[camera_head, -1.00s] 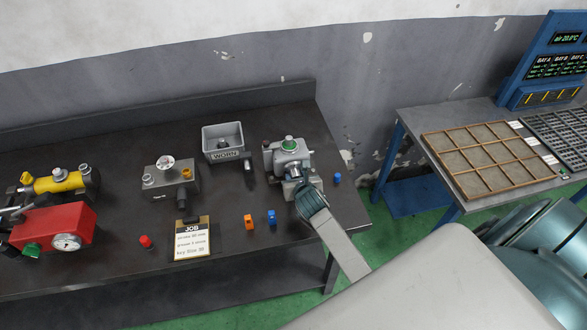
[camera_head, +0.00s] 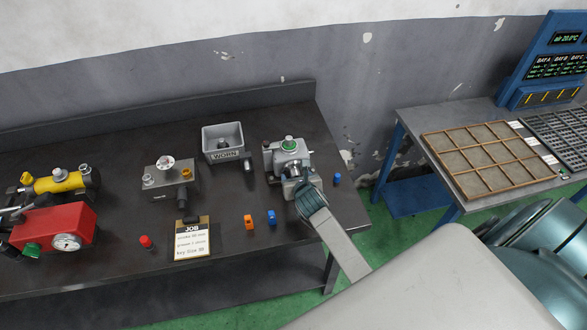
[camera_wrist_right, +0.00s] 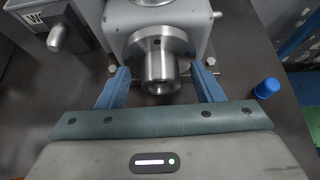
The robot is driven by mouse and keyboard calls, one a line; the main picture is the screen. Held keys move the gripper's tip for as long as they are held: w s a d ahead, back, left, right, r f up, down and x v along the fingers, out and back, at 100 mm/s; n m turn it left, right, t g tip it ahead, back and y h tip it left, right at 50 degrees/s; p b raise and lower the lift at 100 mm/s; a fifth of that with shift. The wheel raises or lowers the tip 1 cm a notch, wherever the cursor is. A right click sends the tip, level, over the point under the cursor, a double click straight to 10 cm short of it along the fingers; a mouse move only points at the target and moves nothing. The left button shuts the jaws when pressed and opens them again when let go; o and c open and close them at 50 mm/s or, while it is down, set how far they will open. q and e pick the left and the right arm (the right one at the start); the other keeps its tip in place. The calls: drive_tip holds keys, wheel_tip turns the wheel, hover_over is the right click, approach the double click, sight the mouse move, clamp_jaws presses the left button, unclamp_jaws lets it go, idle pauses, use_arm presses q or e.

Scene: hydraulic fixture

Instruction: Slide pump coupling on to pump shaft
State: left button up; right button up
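The grey pump (camera_head: 283,150) with a green-ringed top port stands at the right end of the dark bench. In the right wrist view its body (camera_wrist_right: 190,14) carries a round metal flange with a narrower silver hub (camera_wrist_right: 160,66), taken as the pump coupling, pointing toward me. The hub's near end shows a dark round opening; the shaft itself is not clearly seen. My right gripper (camera_wrist_right: 161,86) is open, its two blue fingers on either side of the hub with gaps on both sides. In the head view the right gripper (camera_head: 299,188) is just in front of the pump. My left gripper is not in view.
A WORN tray (camera_head: 210,133) and a grey valve block (camera_head: 165,181) stand left of the pump. A blue cap (camera_head: 337,179) lies close on its right.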

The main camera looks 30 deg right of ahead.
drive_tip(key=shift+s, duration=0.1)
drive_tip(key=shift+s+a+r, duration=0.1)
drive_tip(key=shift+s, duration=0.1)
drive_tip(key=b+v, duration=0.3)
drive_tip(key=v, duration=0.7)
drive_tip(key=shift+r, duration=0.25)
